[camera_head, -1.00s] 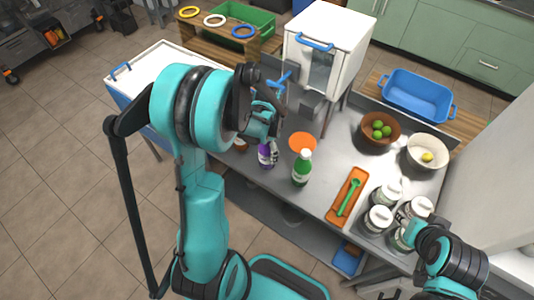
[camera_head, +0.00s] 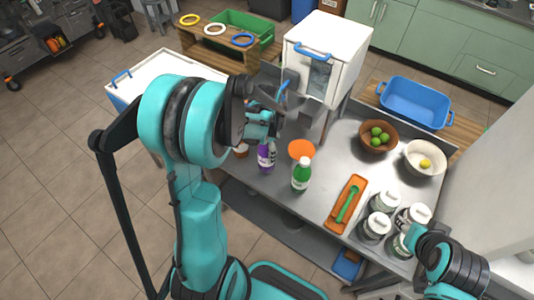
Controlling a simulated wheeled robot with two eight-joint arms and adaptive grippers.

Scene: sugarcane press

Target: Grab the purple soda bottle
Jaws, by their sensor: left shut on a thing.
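The purple soda bottle (camera_head: 265,159) stands upright, or nearly so, near the front edge of the steel table, left of a green bottle (camera_head: 301,175). My left gripper (camera_head: 270,141) is at the upper part of the purple bottle and shut on it; its fingers hide the cap and neck. I cannot tell whether the bottle's base touches the table. My right arm shows at the lower right, by the white-lidded jars; its fingertips are not clearly seen.
An orange disc (camera_head: 301,150) lies behind the green bottle. An orange tray (camera_head: 346,205) with a green tool is to the right. Several jars (camera_head: 379,224) crowd the right front. Bowls (camera_head: 378,137) of fruit stand at the back right. The white press (camera_head: 327,55) stands behind.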

